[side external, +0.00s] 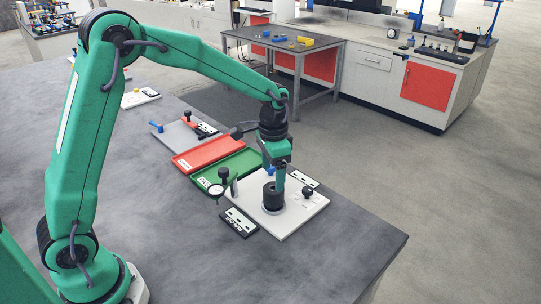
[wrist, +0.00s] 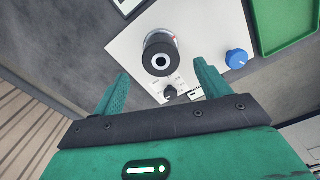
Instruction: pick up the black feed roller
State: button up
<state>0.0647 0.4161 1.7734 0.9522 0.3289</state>
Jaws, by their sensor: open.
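The black feed roller (side external: 272,198) stands upright on a light grey plate (side external: 287,226) near the front of the table. In the wrist view the roller (wrist: 161,46) is seen from above, with a pale ring and a dark hole in its top end. My gripper (side external: 274,178) is over the plate, pointing down at the roller. In the wrist view my gripper (wrist: 160,70) is open, with one green finger to each side and the roller lying just beyond the gap between the tips. I see no contact with the roller. The exact fingertip height is hard to tell.
A black knob (side external: 306,192) and a blue knob (wrist: 237,58) stand on the plate near the roller. A dial gauge (side external: 216,190), a green tray (side external: 232,165) and a red tray (side external: 199,152) are to the left.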

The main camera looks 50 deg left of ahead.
aim_at(274, 191)
jog(key=shift+f, duration=1.1)
jog(key=shift+f, duration=0.1)
jog(key=shift+w+f, duration=0.15)
jog(key=shift+f, duration=2.35)
jog(key=c, duration=1.2)
jog(key=shift+c, duration=0.2)
jog(key=shift+r, duration=0.1)
